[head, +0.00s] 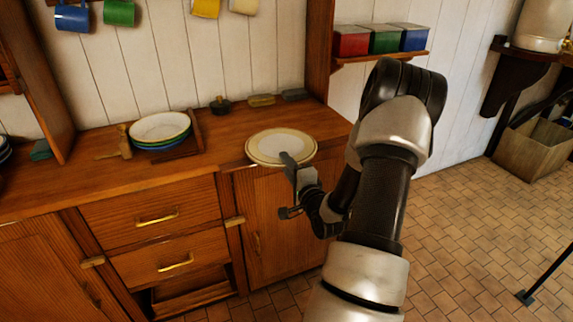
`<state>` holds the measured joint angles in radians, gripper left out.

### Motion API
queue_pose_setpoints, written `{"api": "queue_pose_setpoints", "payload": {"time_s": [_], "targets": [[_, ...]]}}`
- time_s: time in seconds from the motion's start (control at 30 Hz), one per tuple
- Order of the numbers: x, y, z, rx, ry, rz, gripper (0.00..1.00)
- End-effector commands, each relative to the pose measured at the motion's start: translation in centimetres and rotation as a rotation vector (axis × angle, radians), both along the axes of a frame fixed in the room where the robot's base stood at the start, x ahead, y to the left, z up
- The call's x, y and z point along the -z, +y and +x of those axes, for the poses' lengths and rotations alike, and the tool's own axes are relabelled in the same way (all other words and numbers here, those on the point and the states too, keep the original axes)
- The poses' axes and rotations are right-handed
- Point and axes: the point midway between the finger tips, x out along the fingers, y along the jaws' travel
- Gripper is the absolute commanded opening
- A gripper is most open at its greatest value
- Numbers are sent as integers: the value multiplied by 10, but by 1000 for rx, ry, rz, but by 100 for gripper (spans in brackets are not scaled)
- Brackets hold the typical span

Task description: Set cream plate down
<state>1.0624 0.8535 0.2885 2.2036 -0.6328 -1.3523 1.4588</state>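The cream plate (270,143), with a thin darker ring near its rim, lies flat at the right part of the wooden counter (222,143). Its front rim reaches the counter's front edge and seems to overhang it slightly. My gripper (284,184) is at the plate's front rim. Its two fingers stand wide apart, one overlapping the rim in the picture and the other lower, in front of the cabinet. I see nothing clamped between them. Whether the upper finger touches the plate, I cannot tell.
A rack (190,140) with stacked plates (160,127) stands left of the cream plate, beside a wooden mallet (123,140). Small dark items line the counter's back. Red, green and blue boxes (384,39) sit on a wall shelf. Counter between rack and plate is clear.

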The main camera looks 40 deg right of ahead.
Motion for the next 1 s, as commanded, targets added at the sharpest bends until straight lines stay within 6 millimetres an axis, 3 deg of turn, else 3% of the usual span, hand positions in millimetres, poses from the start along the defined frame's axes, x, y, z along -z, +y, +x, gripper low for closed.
{"api": "queue_pose_setpoints", "payload": {"time_s": [0.43,1.0], "targets": [[-4,0,-3,1,1,0,28],[-4,24,-106,2,1,1,28]]}}
